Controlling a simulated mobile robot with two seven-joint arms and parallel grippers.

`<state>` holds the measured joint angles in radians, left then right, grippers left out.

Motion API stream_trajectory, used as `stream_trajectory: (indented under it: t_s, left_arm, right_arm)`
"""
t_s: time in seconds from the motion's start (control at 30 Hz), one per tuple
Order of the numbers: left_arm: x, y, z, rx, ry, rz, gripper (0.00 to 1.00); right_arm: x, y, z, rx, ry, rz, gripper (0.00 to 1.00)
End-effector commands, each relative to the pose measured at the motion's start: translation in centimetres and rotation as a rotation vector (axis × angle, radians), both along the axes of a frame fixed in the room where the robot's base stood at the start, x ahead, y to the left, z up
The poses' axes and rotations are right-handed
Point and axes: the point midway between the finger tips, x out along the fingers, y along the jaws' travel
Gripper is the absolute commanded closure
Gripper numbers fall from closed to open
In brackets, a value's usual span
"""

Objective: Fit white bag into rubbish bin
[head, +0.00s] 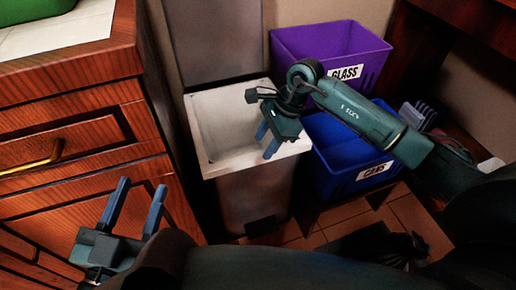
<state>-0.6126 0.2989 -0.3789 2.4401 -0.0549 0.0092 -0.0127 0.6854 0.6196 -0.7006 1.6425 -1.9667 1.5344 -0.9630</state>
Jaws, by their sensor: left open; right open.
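The rubbish bin (255,196) is a grey upright bin on the floor, with its lid (213,40) raised behind it. A white layer, which looks like the white bag (213,127), covers the rim and lines the inside of the bin. Its depth inside is hard to tell. My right gripper (266,142) is open over the right part of the bin top, its blue fingers pointing down near the front right of the rim. I cannot tell whether they touch the bag. My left gripper (141,186) is open and empty at the lower left, in front of the drawers.
A purple GLASS crate (300,42) and a blue CANS crate (337,181) stand right of the bin. Wooden drawers (75,140) with a countertop close off the left. A black bag-like item (398,245) lies on the tiled floor at lower right.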

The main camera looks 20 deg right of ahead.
Motion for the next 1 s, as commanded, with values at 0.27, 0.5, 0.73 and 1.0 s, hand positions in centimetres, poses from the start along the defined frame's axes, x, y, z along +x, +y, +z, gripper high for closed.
stream_trajectory:
  t_s: [0.27,0.5,0.73,1.0]
  left_arm:
    - [0.0,0.3,0.3,0.043,-0.004,0.019,0.56]
    - [0.0,0.3,0.2,0.048,-0.007,0.020,0.56]
    - [0.0,0.4,0.1,0.050,-0.005,0.021,0.56]
    - [0.0,0.4,0.1,0.051,-0.004,0.022,0.56]
  right_arm:
    - [-0.2,-1.7,4.3,-0.001,-0.002,0.001,0.55]
    - [-3.6,3.2,3.8,0.213,0.090,-0.013,0.55]
    - [-14.4,15.7,10.0,1.027,0.657,-0.299,0.55]
    - [-15.5,12.6,17.7,1.737,1.756,-0.974,0.55]
